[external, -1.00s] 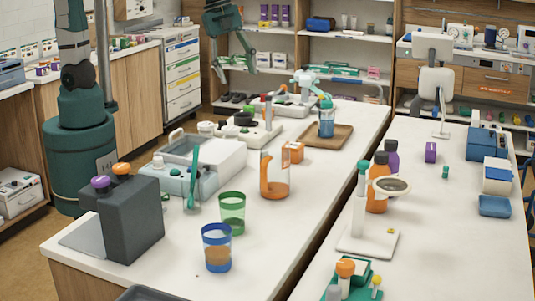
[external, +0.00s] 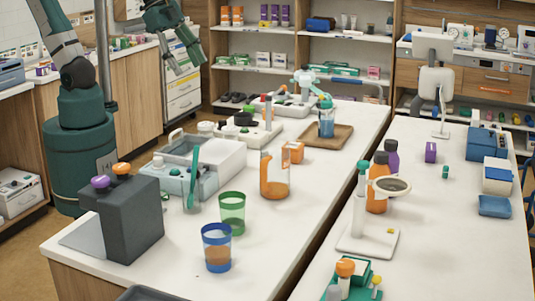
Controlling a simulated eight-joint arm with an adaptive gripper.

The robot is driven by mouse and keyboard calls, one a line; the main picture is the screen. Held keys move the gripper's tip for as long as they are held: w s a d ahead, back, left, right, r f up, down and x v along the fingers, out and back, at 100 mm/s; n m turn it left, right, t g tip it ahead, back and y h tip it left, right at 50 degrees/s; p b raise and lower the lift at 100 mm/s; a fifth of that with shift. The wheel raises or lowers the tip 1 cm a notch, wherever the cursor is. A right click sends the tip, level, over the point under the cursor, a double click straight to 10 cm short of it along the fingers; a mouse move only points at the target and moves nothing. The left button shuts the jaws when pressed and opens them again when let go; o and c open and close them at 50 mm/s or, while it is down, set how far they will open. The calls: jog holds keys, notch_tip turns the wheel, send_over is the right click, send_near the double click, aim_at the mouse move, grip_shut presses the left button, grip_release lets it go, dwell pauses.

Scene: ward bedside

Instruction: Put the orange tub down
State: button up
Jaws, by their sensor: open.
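My gripper (external: 185,62) is open at the upper left, raised in front of the drawer unit, with nothing visible between its fingers. A small orange box-shaped object (external: 292,152) sits on the long white counter (external: 285,235), just behind an orange-tinted clear jug (external: 274,175). I cannot tell whether it is the orange tub. My gripper is well apart from it, up and to the left. No other clear orange tub shows.
A wooden tray (external: 330,137) holds a blue bottle (external: 326,121). A green cup (external: 232,212) and a blue-rimmed cup (external: 217,247) stand near the front. A dark grey box (external: 130,220) stands front left. Bare counter lies right of the cups.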

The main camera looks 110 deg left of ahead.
jog(key=s+d+f+n+t, duration=0.1)
jog(key=s+d+n, duration=0.1)
jog(key=s, duration=0.4)
jog(key=shift+f+n, duration=0.2)
jog(key=shift+n, duration=0.4)
jog(key=shift+f, duration=0.15)
jog(key=shift+f+b, duration=1.9)
jog(key=shift+b, duration=0.1)
